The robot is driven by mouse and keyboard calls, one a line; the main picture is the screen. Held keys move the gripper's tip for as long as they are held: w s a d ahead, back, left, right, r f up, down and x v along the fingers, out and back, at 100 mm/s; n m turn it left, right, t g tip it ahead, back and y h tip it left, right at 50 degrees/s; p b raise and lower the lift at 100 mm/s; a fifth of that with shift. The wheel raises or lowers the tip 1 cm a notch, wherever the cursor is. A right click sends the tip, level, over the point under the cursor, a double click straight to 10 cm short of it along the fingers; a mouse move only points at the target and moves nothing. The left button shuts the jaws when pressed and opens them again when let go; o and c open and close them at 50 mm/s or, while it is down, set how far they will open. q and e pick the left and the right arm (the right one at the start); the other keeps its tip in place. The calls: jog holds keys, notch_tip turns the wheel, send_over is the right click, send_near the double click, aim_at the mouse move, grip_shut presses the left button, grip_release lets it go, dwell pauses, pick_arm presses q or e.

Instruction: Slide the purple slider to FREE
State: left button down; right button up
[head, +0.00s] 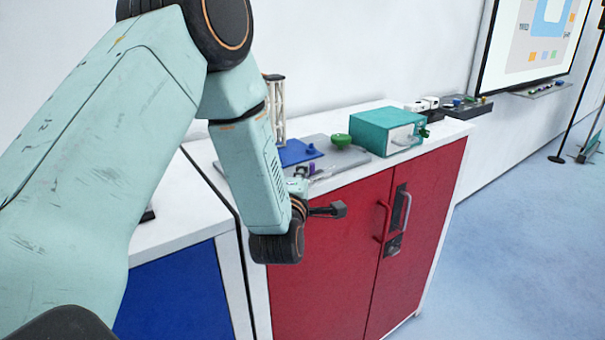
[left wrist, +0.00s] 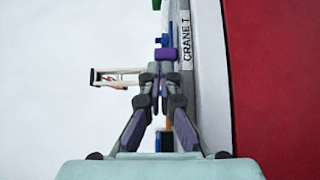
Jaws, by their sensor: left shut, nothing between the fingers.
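The purple slider (left wrist: 165,54) shows in the left wrist view as a small purple block just beyond my fingertips; I cannot tell whether they touch it. A blue part stands behind it. In the head view a small purple patch (head: 320,172) lies at the front edge of the grey board (head: 352,157), beside my wrist. My left gripper (left wrist: 160,72) is shut and empty, pointing at the slider. In the head view my wrist mostly hides it. No FREE mark is readable. My right gripper is not in view.
A white strip lettered "CRANE T" (left wrist: 186,38) runs beside the slider. A blue plate (head: 297,152), green knob (head: 340,141), white lattice tower (head: 276,105) and teal box (head: 368,133) stand on the white counter. Red cabinet doors (head: 330,265) are below.

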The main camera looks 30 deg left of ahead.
aim_at(311, 169)
pick_arm(q)
jog(key=shift+a, duration=0.15)
jog(key=shift+w+d+b, duration=0.4)
jog(key=shift+w, duration=0.3)
jog(key=shift+w+d+b, duration=0.35)
jog(key=shift+w+b, duration=0.05)
jog(key=shift+w, duration=0.25)
jog(key=shift+s+r, duration=0.1)
jog(key=shift+a, duration=0.1)
